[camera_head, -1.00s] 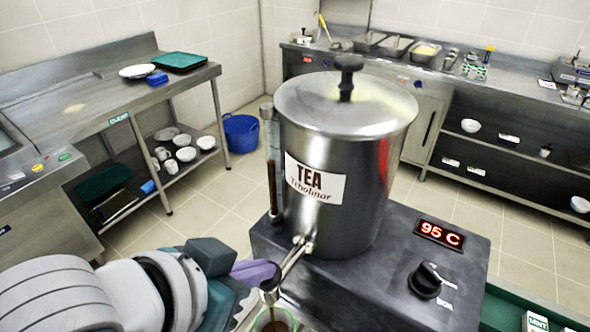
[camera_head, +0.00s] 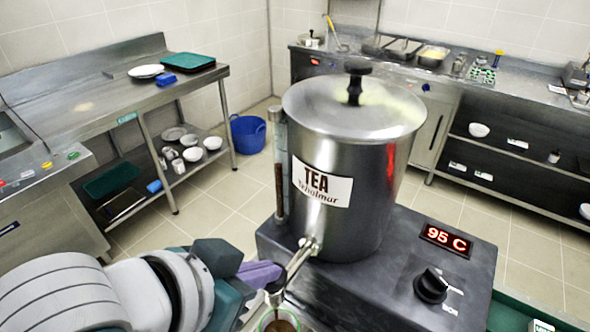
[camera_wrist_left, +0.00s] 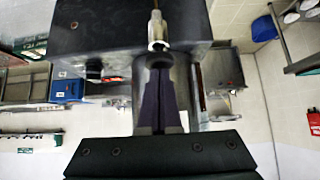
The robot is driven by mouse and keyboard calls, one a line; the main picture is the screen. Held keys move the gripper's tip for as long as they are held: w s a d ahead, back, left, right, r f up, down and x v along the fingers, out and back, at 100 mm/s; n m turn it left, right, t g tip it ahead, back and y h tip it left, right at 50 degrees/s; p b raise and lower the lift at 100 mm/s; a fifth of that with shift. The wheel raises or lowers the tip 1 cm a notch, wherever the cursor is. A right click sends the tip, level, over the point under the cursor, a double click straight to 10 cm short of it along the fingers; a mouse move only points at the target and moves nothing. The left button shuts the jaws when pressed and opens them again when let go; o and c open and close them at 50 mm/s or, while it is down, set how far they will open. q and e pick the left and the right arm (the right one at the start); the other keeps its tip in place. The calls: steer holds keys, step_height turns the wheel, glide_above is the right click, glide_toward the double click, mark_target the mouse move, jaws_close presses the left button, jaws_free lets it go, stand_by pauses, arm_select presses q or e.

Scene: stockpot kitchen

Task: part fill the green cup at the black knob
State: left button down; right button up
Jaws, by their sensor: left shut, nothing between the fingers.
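The steel tea urn (camera_head: 348,200) stands on a dark base, with a slanting tap (camera_head: 299,260) at its front. The green cup (camera_head: 262,323) is under the tap's outlet, cut off by the bottom edge; brown liquid shows inside, but its level is unclear. A black knob (camera_head: 431,287) is on the base's front, and another black knob (camera_head: 357,68) tops the lid. My left gripper (camera_head: 276,275) is shut and empty, its purple fingertips beside the tap's outer end; I cannot tell if they touch. Its fingers (camera_wrist_left: 158,92) point at a metal fitting (camera_wrist_left: 157,30) in the left wrist view. My right gripper is out of view.
A red display (camera_head: 446,240) reads 95 C. A sight tube (camera_head: 280,165) with brown liquid stands at the urn's left. A steel table (camera_head: 95,115) with plates and a blue bucket (camera_head: 248,133) are behind at left. A steel counter (camera_head: 520,95) runs along the back right.

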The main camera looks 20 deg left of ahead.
arm_select(q)
steer(key=w+r+p+v, duration=0.1)
steer(key=p+v, duration=0.3)
steer(key=v, duration=0.8)
steer(key=shift+d+r, duration=0.2)
steer(key=shift+r, duration=0.55)
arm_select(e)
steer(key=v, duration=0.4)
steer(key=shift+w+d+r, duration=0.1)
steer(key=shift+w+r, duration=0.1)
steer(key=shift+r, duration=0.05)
arm_select(q)
steer(key=shift+w, duration=0.1)
steer(key=s+a+f+n+g+y, duration=0.25)
steer(key=s+a+g, duration=0.25)
steer(key=s, duration=0.4)
step_height(320, 180, up, 19)
steer(key=p, duration=1.8)
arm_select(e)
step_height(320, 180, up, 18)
arm_select(q)
steer(key=shift+f+m, duration=0.2)
steer(key=shift+m, duration=0.05)
